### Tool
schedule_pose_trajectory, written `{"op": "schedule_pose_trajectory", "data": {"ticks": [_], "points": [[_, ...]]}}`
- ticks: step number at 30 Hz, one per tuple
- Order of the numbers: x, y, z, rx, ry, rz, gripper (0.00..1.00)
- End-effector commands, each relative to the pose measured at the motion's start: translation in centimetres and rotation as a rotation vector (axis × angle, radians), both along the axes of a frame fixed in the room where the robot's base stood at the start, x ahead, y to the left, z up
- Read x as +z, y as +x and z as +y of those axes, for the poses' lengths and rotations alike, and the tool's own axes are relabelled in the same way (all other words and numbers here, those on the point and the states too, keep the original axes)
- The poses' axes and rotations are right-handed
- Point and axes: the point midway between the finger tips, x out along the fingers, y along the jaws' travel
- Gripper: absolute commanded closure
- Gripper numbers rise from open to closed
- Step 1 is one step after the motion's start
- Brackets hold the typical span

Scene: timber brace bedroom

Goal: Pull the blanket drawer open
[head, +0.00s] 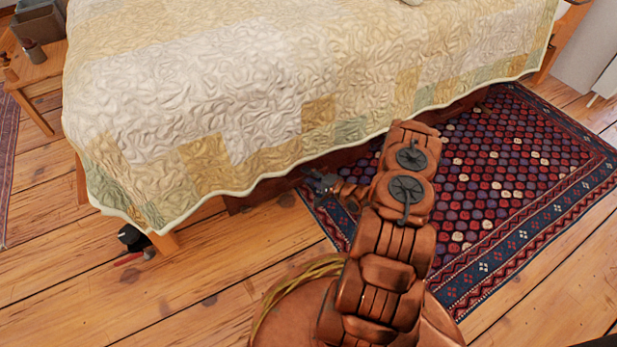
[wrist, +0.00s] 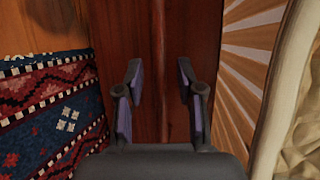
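The blanket drawer (head: 252,196) is a low reddish-brown wooden front under the bed, partly hidden by the quilt's hem and my arm. Its red-brown wood also fills the middle of the wrist view (wrist: 175,50). My gripper (head: 318,182) is close to this front, low beside the bed. In the wrist view my gripper (wrist: 160,90) has its two fingers apart, with the wood beyond them. A narrow vertical strip shows between the fingers; I cannot tell whether it is a handle or an edge. I see no contact.
A patchwork quilt (head: 220,85) hangs over the bed's side above my gripper. A patterned rug (head: 520,170) lies along the bed at right. A wooden bedside table (head: 38,75) stands at upper left. A small dark object (head: 131,238) lies near the bed leg. Plank floor (head: 200,290) is clear in front.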

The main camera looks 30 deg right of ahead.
Motion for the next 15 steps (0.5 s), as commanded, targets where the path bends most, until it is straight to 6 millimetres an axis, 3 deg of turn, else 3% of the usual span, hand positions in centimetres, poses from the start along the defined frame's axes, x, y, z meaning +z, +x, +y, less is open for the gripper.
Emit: {"op": "schedule_pose_trajectory", "data": {"ticks": [8,15], "points": [[0.03,0.06,-0.09,-0.002,0.000,0.000,0.64],[0.03,0.04,-0.11,-0.003,-0.001,0.000,0.89]]}}
